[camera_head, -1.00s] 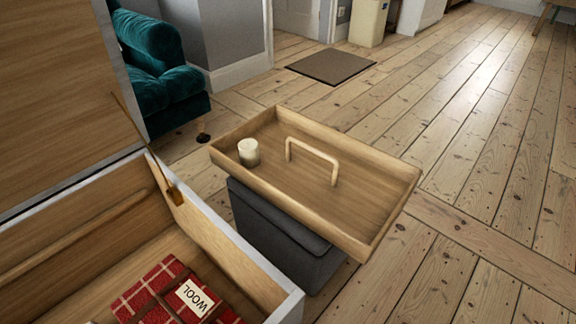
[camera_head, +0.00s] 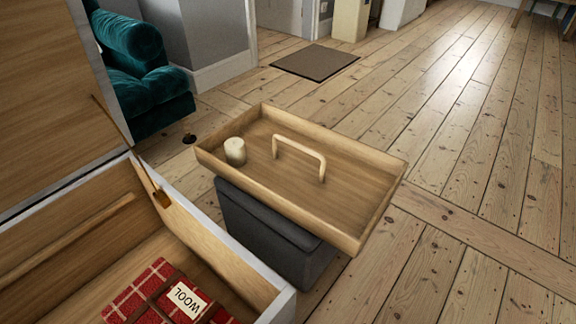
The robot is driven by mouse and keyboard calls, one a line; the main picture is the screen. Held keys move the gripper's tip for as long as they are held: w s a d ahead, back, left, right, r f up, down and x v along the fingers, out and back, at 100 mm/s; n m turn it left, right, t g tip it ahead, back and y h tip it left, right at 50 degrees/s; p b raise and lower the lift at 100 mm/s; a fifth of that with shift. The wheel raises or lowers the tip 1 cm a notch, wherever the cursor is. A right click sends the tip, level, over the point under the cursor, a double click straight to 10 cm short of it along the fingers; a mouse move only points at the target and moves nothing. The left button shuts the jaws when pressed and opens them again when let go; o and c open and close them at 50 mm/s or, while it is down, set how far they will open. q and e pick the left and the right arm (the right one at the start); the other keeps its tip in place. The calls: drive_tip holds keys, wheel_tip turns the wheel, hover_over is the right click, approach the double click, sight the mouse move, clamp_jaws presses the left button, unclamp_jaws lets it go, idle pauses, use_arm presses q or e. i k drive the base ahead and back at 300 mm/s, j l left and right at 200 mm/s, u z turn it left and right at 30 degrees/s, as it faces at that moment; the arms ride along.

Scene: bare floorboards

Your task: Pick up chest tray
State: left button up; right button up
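The wooden chest tray (camera_head: 345,205) rests on top of a dark grey box-shaped stool (camera_head: 262,235) and overhangs it on the right. A pale wooden arched handle (camera_head: 300,147) stands up from the middle of the tray's floor. A cream candle-like cylinder (camera_head: 235,151) stands upright in the tray's left end. Neither of my grippers shows in the head view.
An open wooden chest (camera_head: 215,240) stands at lower left, its lid raised. Inside lies a red plaid blanket (camera_head: 150,290) labelled WOOL. A teal armchair (camera_head: 140,80) and a dark doormat (camera_head: 315,62) are behind. The floorboards (camera_head: 480,150) at right are clear.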

sight(336, 186)
drive_tip(key=k+j, duration=0.75)
drive_tip(key=j, duration=0.2)
